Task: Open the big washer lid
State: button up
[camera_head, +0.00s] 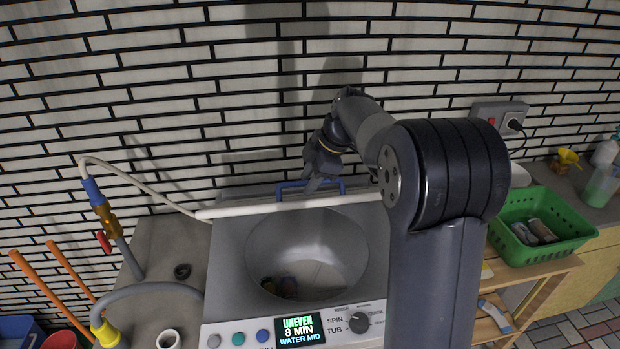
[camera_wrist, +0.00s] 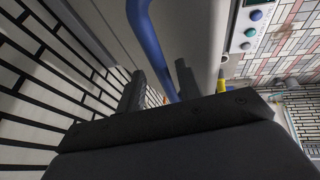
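The big washer (camera_head: 222,262) stands against the brick wall. Its lid (camera_head: 290,207) is raised and shows nearly edge-on as a pale strip behind the round drum opening. The drum (camera_head: 340,245) is uncovered, with a few small dark and coloured items at its bottom. A blue handle (camera_head: 292,187) sits on the lid's far side; it also shows in the wrist view (camera_wrist: 150,40). My gripper (camera_head: 318,172) is at the handle. In the wrist view its two fingers (camera_wrist: 159,86) stand apart, with the blue handle bar between them and gaps visible. I cannot tell whether a finger touches it.
The control panel (camera_head: 300,328) with a lit display is at the front. A hose and brass tap (camera_head: 106,218) stand at left. A green basket (camera_head: 540,222) on a wooden shelf is at right. A wall socket (camera_head: 497,114) is behind. The wall is close behind the lid.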

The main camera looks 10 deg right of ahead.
jog(key=shift+r, duration=0.15)
jog(key=b+v, duration=0.1)
jog(key=v, duration=0.9)
jog(key=shift+r, duration=0.25)
jog(key=shift+d, duration=0.1)
jog(key=p+x, duration=0.1)
jog(key=x, duration=0.9)
jog(key=shift+s+a+f, duration=0.1)
jog(key=shift+a+f, duration=0.1)
jog(key=shift+f, duration=0.3)
jog(key=shift+s, duration=0.1)
